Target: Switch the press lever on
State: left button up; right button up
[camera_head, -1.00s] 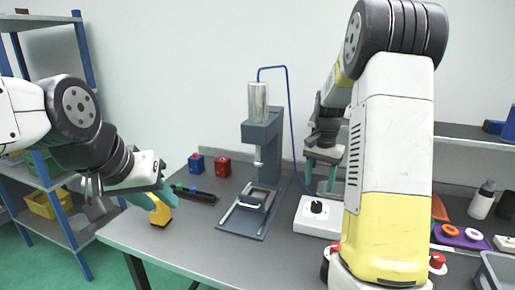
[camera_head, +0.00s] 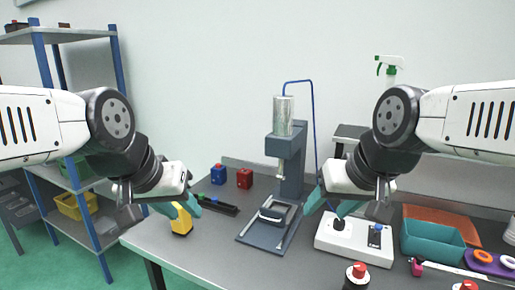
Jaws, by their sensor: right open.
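The press (camera_head: 287,165) is a grey column with a silver cylinder (camera_head: 284,115), standing at the middle of the table. A white control box (camera_head: 330,236) to its right carries a black knob (camera_head: 339,224) and a dark plate with a small blue-tipped lever (camera_head: 378,230). My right gripper (camera_head: 331,206) is open and empty, its teal fingers over the left part of the box, close to the black knob. Whether they touch it I cannot tell. My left gripper (camera_head: 178,208) appears open at the table's left side, in front of a yellow-black object (camera_head: 181,224).
Blue (camera_head: 218,174) and red (camera_head: 244,178) blocks and a dark tray (camera_head: 217,205) sit left of the press. A teal bin (camera_head: 432,242), an orange bin (camera_head: 440,216) and a red-topped knob (camera_head: 358,271) are at the right. A blue-post shelf (camera_head: 90,180) stands left.

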aim_at(378, 227)
jog(key=j+z, duration=0.3)
jog(key=z, duration=0.15)
jog(key=k+j+z, duration=0.2)
jog(key=z, duration=0.3)
jog(key=j, duration=0.1)
